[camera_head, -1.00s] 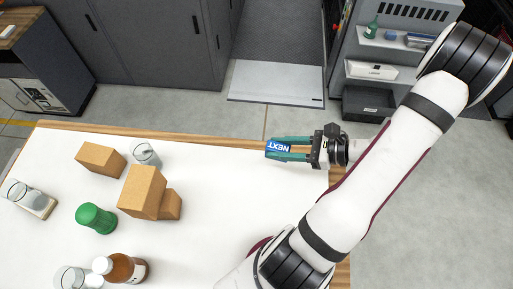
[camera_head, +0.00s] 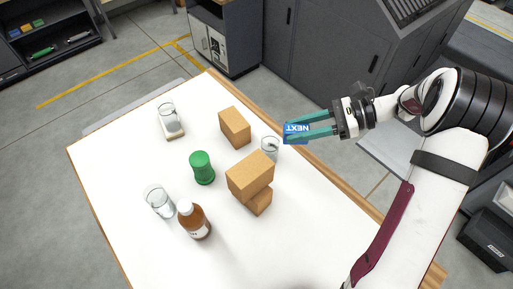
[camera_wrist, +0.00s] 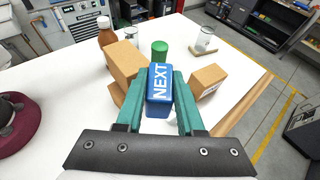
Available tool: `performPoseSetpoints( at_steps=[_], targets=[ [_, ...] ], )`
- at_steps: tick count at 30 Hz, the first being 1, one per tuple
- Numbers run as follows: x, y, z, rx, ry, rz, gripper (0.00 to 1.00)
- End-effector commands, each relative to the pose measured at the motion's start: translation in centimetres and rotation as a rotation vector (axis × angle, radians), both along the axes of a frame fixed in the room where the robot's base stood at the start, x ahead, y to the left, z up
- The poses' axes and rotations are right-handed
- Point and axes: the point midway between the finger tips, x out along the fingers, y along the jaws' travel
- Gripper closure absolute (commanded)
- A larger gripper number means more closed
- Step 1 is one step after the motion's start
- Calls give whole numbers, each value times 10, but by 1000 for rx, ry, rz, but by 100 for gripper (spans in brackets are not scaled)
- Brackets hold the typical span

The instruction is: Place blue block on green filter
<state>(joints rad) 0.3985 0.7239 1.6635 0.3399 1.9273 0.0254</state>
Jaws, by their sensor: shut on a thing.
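My gripper (camera_head: 312,128) is shut on the blue block (camera_head: 295,133), which carries the white word NEXT. In the wrist view the blue block (camera_wrist: 160,90) sits between the two teal fingers (camera_wrist: 158,105). The block is held in the air near the table's far edge, close to a glass. The green filter (camera_head: 202,168) is a ribbed green cylinder standing on the white table, left of the cardboard boxes. In the wrist view the green filter (camera_wrist: 159,50) shows beyond the block, its lower part hidden.
Stacked cardboard boxes (camera_head: 252,175), another box (camera_head: 235,128) and a glass (camera_head: 271,149) stand between my gripper and the filter. A brown bottle (camera_head: 194,220), a glass (camera_head: 159,202) and a glass on a small base (camera_head: 171,121) stand around the filter. The table (camera_head: 290,235) is bare at front right.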

Motion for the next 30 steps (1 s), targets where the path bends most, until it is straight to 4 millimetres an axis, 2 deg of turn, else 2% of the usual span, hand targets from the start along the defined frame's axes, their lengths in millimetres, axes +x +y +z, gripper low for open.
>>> performPoseSetpoints(
  at_steps=[1,4,6,10,14,19,21,24,26,30],
  targets=[
    [3,29,7,-1,-3,77,100],
    [3,77,20,-2,1,199,100],
    [1,100,26,-2,2,257,100],
    [-3,124,30,-3,4,310,100],
    [-8,157,13,-2,9,321,100],
    [-13,209,-19,-2,9,320,100],
    [-15,224,-28,-2,8,317,100],
    [-15,237,-36,-3,6,316,100],
    [-15,240,-41,-3,6,313,100],
    [-16,240,-66,-3,9,313,100]
  ],
)
